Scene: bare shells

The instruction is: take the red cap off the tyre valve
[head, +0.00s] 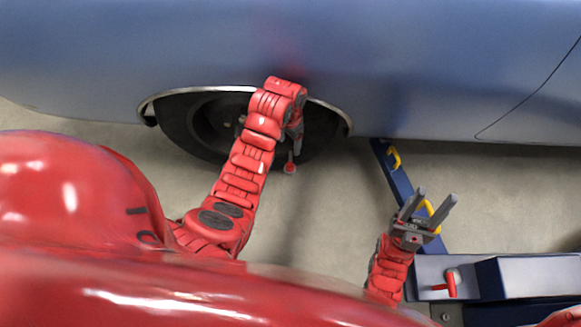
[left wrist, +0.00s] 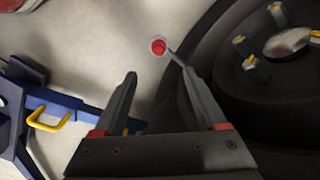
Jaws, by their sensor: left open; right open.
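The red cap (head: 290,167) shows at the lower edge of the wheel in the head view, just below my left gripper (head: 295,148). In the left wrist view the red cap (left wrist: 158,46) sits at the end of a short grey valve stem (left wrist: 176,58) beside the dark tyre (left wrist: 205,45). My left gripper (left wrist: 160,74) is open and empty. The cap appears just past its fingertips, nearer the right finger, and no contact is clear. My right gripper (head: 433,197) is open and empty, fingers up, away from the wheel. My left forearm hides part of the wheel.
The blue car body (head: 430,70) overhangs the wheel, with a metal arch rim (head: 338,112) around it. A blue stand with yellow handles (head: 393,157) lies right of the wheel, close to my right gripper. Lug nuts (left wrist: 278,14) stick out from the hub. The floor between is clear.

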